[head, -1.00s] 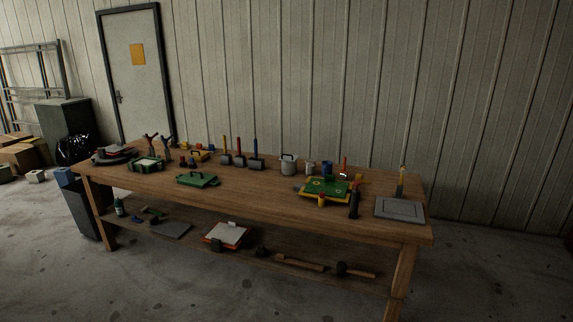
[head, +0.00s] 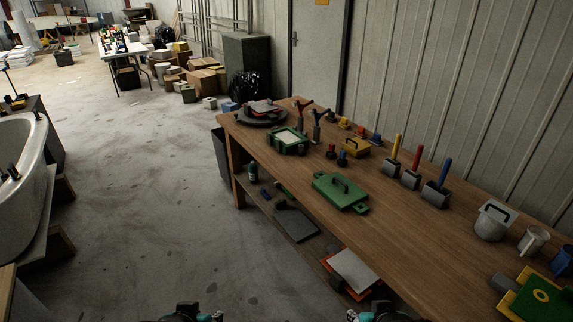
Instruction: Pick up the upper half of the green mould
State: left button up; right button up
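A flat green plate with a dark handle on top (head: 347,199), seemingly the upper half of the green mould, lies on the wooden workbench (head: 395,236) near its front edge. A green frame with a pale inside (head: 289,140), seemingly the lower half, lies farther back on the bench, apart from the plate. My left gripper (head: 197,316) and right gripper (head: 368,315) show only partly at the bottom edge of the head view. Both are well short of the green plate and touch nothing that I can see. Whether their fingers are open is not visible.
A grey pot (head: 492,222) and a green-yellow board (head: 540,297) are at the right. The lower shelf holds an orange-edged item (head: 353,270).

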aim_at(341, 192)
jog(key=i+u, duration=0.45)
jog(key=i, duration=0.6)
